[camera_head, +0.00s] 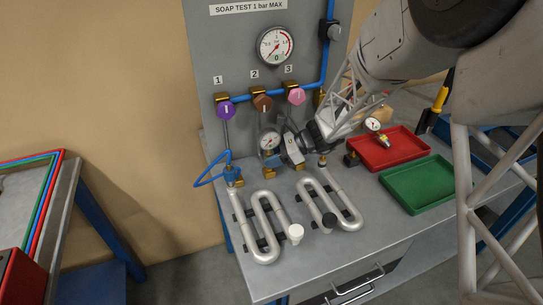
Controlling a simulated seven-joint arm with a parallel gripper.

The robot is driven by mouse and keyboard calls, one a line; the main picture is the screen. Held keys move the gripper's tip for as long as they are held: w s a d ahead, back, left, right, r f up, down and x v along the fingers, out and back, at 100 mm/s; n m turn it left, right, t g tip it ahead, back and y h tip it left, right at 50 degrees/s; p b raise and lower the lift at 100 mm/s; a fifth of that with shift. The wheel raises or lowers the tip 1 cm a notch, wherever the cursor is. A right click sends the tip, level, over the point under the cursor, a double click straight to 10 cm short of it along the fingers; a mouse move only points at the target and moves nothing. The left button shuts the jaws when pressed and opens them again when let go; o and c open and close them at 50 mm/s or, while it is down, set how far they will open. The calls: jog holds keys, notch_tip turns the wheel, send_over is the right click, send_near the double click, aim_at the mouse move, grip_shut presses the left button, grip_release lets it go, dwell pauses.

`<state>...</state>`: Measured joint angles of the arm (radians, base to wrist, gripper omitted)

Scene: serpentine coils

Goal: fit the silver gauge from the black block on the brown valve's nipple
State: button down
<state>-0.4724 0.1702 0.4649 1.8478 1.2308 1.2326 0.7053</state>
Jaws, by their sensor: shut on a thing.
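The silver gauge (269,141), with a round white dial, is upright in front of the grey panel, below the brown valve (262,102) marked 2. My gripper (288,148) comes in from the right and is shut on the gauge. The gauge sits just left of my fingers. The brown valve's nipple is hard to make out; I cannot tell whether the gauge touches it. A small black block (351,160) stands on the bench by the left edge of the red tray.
A purple valve (226,111) and a pink valve (296,96) flank the brown one. Silver serpentine coils (262,225) lie on the bench in front. A second gauge (373,125) with a brass stem is at the red tray (365,161). A green tray (418,205) is nearer.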

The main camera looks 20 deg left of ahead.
jog(key=shift+f, duration=0.7)
dwell(0.7)
jog(key=c, duration=0.7)
grip_release()
jog(key=shift+r, duration=0.1)
jog(key=v, duration=0.8)
jog(key=shift+w+d, duration=0.1)
jog(key=shift+w, duration=0.05)
